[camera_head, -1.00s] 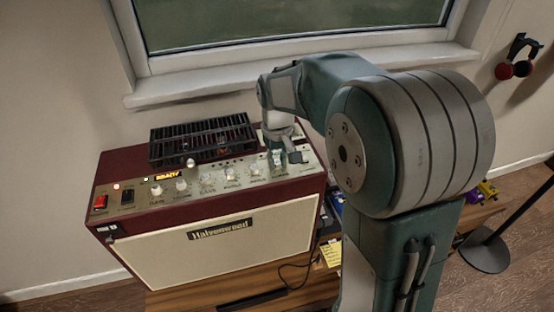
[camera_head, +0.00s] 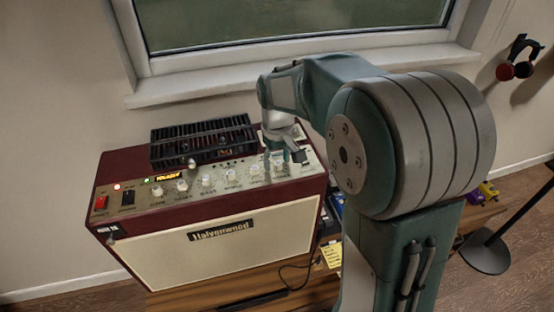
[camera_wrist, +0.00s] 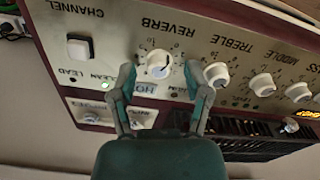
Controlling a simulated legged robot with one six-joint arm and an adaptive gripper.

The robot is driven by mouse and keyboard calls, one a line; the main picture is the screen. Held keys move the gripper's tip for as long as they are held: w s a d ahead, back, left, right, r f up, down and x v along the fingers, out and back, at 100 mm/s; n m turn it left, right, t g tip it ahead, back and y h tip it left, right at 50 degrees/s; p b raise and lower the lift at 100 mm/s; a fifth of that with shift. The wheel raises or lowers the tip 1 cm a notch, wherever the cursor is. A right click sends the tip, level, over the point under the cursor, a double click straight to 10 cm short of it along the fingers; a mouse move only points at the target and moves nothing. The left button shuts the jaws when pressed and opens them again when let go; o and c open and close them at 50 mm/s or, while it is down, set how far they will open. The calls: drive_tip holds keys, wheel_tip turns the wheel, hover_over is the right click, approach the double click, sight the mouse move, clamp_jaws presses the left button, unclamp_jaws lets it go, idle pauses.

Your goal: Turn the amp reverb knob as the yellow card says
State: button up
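The amp (camera_head: 110,232) is maroon with a cream front and a row of white knobs on its top panel. The white reverb knob (camera_wrist: 159,65) is below its upside-down REVERB label in the wrist view; a dark mark shows on its right side. My gripper (camera_wrist: 161,70) is open, with one finger on each side of the knob and visible gaps between. In the head view my gripper (camera_head: 284,160) is over the right end of the panel and hides part of it. The yellow card (camera_head: 331,254) is low beside the amp; its writing is too small to read.
The treble knob (camera_wrist: 216,74) is close to my right finger in the wrist view. A white channel switch (camera_wrist: 79,47) is to the left. A black slatted unit (camera_head: 200,140) sits on top of the amp. A window sill (camera_head: 200,88) is behind.

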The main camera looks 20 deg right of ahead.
sight(277, 162)
wheel_tip(277, 162, up, 12)
idle(0.6)
drive_tip(key=shift+f, duration=0.1)
drive_tip(key=s+f+m+t, duration=0.3)
drive_tip(key=s+t, duration=0.2)
drive_tip(key=s, duration=1.6)
drive_tip(key=shift+s+t, duration=0.3)
drive_tip(key=shift+s, duration=0.1)
drive_tip(key=shift+d, duration=0.15)
idle(1.0)
